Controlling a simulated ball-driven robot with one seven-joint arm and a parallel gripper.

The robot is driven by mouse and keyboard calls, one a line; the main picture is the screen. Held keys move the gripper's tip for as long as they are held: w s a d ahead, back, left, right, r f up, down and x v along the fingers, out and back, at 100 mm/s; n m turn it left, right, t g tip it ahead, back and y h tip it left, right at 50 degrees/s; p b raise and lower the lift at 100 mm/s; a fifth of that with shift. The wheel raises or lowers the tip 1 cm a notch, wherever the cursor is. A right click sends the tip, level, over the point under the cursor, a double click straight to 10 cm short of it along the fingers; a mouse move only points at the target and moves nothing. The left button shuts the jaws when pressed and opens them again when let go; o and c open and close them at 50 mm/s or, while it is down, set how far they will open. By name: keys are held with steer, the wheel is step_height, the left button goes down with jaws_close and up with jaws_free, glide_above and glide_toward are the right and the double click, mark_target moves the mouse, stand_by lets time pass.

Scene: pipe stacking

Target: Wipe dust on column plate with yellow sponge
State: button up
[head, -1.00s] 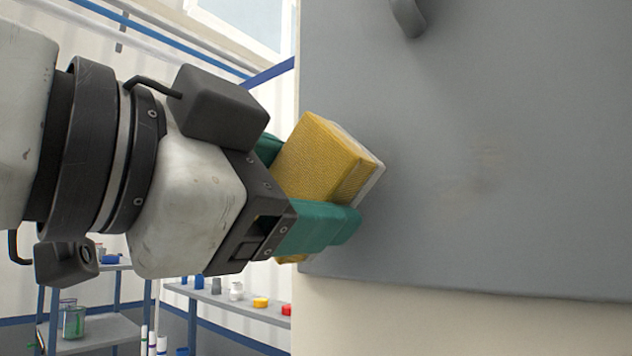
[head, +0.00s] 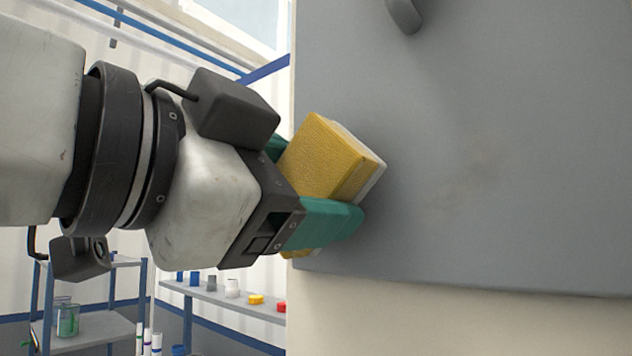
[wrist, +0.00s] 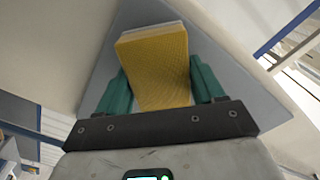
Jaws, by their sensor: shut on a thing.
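The yellow sponge (head: 328,160) has a pale white layer on its far side. My gripper (head: 312,190) is shut on it, with green fingers on both sides. The sponge is tilted, and its pale face is at or very close to the grey column plate (head: 520,120); I cannot tell if it touches. A faint brownish dust smudge (head: 470,175) lies on the plate to the right of the sponge. In the wrist view the sponge (wrist: 155,65) sits between the fingers, with the plate (wrist: 235,75) behind it.
A grey hook or handle (head: 404,14) sticks out near the plate's top. The cream column (head: 450,325) shows below the plate. Shelves (head: 225,297) with small coloured items stand behind at lower left.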

steer(key=shift+x, duration=0.85)
steer(key=shift+d, duration=0.1)
